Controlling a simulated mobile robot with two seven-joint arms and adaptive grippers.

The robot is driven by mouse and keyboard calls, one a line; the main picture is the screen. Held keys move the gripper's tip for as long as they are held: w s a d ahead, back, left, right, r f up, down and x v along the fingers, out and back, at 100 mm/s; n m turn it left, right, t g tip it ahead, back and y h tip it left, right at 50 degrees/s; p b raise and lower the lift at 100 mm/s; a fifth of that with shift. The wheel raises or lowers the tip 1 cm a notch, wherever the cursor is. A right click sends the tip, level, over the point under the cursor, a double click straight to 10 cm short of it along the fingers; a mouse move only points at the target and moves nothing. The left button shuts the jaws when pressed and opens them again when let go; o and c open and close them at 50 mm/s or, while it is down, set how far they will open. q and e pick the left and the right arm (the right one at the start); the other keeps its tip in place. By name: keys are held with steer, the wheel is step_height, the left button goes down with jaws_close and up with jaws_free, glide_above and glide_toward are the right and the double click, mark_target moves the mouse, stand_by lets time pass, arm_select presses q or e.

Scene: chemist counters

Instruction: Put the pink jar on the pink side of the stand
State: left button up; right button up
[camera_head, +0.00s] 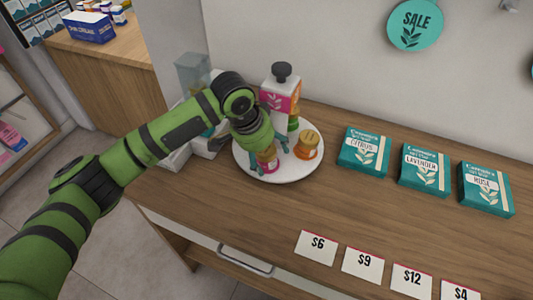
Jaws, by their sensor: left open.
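A pink jar (267,163) stands on a round white stand (303,174), toward its front left, partly hidden by my left gripper. My left gripper (270,157) points down right over this jar, open, with its fingers near the jar's sides. I cannot tell whether they touch it. An upright block (280,97) with a black knob rises at the back of the stand. A second jar, orange (307,145), sits at the stand's right. My right gripper is not in view.
Something green (293,124) shows behind my left gripper, partly hidden. Teal boxes labelled citrus (363,151), lavender (425,170) and rosa (486,188) lie to the right. Price cards (316,247) lie along the front edge. The counter between the boxes and cards is clear.

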arm_select(q)
steer(key=b+v, duration=0.1)
steer(key=v, duration=1)
steer(key=shift+r, duration=0.2)
steer(key=shift+f, duration=0.1)
